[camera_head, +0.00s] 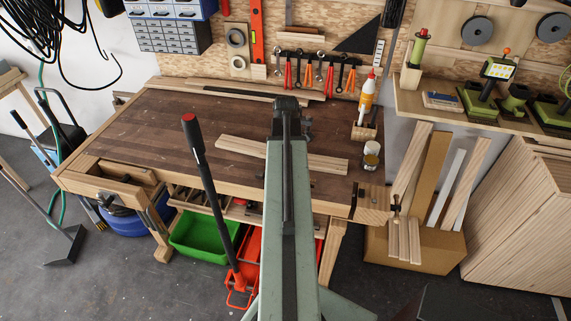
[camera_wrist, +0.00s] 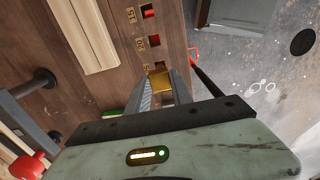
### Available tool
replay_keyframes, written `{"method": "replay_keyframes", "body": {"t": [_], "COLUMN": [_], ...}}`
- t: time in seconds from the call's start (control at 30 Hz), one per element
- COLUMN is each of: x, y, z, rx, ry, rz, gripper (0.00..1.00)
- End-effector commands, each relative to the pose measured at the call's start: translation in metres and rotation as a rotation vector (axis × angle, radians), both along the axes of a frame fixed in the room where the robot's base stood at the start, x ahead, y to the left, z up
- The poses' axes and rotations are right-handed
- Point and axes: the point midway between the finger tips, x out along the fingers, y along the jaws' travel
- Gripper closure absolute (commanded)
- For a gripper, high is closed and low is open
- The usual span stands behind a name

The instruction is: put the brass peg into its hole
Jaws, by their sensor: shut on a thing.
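My gripper (camera_wrist: 166,90) is shut on the brass peg (camera_wrist: 158,79) in the wrist view. The peg is a small gold-coloured block between the two ribbed fingers. Another label is partly visible next to the peg. I cannot tell whether the peg touches the strip or what is under it. In the head view my arm hides the peg and the strip, and the gripper's fingers are not visible.
The wooden workbench (camera_head: 180,125) carries a long pale board (camera_head: 235,145), a glue bottle (camera_head: 367,98) and a tin (camera_head: 371,155). The pale board also shows in the wrist view (camera_wrist: 85,35). The bench's left half is mostly clear.

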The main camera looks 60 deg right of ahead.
Motion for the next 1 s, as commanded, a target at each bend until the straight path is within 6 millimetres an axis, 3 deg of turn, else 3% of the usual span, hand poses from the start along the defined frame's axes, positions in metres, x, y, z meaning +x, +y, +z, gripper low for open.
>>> {"method": "replay_keyframes", "body": {"t": [1.0], "x": [0.001], "y": [0.001], "z": [-0.038], "rx": [0.000], "ry": [0.000], "rz": [0.003], "gripper": [1.00]}}
